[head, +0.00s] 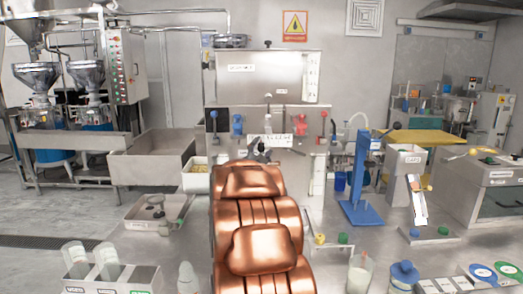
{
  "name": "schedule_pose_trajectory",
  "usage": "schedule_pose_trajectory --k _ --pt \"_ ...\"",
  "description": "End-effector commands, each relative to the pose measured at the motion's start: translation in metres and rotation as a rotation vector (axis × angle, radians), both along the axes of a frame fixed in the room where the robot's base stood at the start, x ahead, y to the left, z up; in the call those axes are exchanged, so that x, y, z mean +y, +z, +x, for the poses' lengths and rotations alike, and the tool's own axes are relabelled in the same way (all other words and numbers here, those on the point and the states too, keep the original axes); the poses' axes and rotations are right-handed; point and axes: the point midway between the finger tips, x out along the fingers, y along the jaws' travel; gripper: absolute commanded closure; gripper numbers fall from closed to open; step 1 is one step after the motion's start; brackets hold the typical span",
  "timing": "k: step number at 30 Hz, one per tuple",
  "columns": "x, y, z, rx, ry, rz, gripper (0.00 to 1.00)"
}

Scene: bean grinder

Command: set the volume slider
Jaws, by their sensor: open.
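A steel machine (240,75) stands straight ahead against the back wall. A pale vertical strip with marks (312,72) is on the right of its upper front; it may be the volume slider, but its label is too small to read. My copper-coloured arm reaches forward over the middle of the view. My gripper (262,148) shows small and dark beyond the arm, low in front of the machine. It is open, and I see nothing held in it. The arm hides part of the machine's lower front.
Blue and red knobs (237,125) stand on the machine's lower ledge. A blue stand (360,190) is to the right, beside a hopper with a chute (408,160). A steel sink (150,155) is at left. Bottles and trays line the near edge.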

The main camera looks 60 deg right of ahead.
Motion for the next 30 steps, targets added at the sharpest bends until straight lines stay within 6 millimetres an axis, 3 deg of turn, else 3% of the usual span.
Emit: schedule_pose_trajectory --k 21,30 --pt "0.089 -0.027 -0.028 0.000 0.002 0.001 0.49" --pt "0.104 -0.032 -0.033 0.001 0.000 0.001 0.49"
